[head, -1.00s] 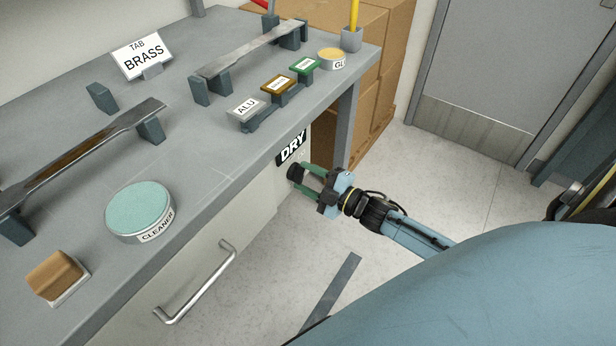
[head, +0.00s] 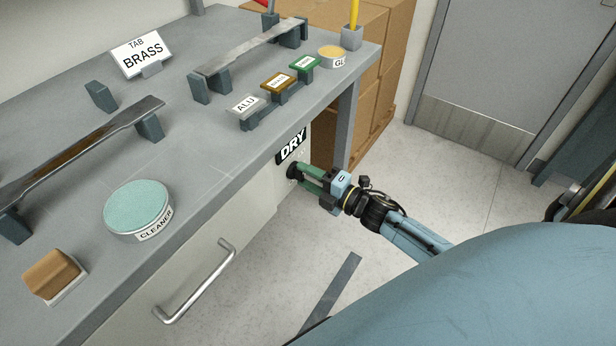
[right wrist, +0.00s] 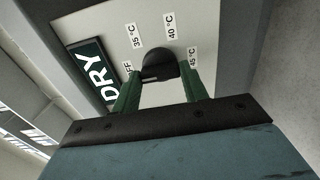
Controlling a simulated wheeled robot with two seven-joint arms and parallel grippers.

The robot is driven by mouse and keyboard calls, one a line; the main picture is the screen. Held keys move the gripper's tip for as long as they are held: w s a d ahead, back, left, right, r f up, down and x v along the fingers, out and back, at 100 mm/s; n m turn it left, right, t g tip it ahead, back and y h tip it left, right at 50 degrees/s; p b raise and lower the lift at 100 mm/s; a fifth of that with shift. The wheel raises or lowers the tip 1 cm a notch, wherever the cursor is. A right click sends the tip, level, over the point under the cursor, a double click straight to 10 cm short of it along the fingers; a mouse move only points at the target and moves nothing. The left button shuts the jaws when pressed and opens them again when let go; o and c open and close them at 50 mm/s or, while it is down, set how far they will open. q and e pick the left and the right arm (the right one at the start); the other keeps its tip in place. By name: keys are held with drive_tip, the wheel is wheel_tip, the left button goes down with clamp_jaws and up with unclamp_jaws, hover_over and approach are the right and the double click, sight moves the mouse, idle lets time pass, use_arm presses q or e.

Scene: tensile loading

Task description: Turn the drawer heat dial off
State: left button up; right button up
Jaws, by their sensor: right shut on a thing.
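The heat dial (right wrist: 160,66) is a black knob on the pale drawer front beside the DRY label (right wrist: 93,75). In the right wrist view, marks for OFF, 35 °C, 40 °C and 45 °C surround it. My right gripper (right wrist: 162,84) is shut on the dial, one green finger on each side. In the head view, the dial (head: 292,172) is partly hidden by the fingers of my right gripper (head: 300,175). My left gripper is not in view.
The drawer handle (head: 198,284) is below and left of the dial. The bench top (head: 190,165) above holds the cleaner tin (head: 137,208), a wooden block (head: 50,274), metal strips on supports and labelled tabs. Cardboard boxes (head: 375,90) stand behind. The floor nearby is mostly open.

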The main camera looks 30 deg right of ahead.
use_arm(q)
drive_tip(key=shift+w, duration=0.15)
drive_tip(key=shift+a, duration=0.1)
use_arm(e)
drive_tip(key=o, duration=1)
drive_tip(key=shift+s+d, duration=0.1)
drive_tip(key=shift+s, duration=0.2)
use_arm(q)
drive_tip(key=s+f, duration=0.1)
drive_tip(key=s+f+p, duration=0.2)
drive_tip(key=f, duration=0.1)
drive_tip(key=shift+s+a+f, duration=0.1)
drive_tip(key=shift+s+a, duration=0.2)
use_arm(e)
drive_tip(key=v, duration=1.3)
drive_tip(key=shift+w+f, duration=0.1)
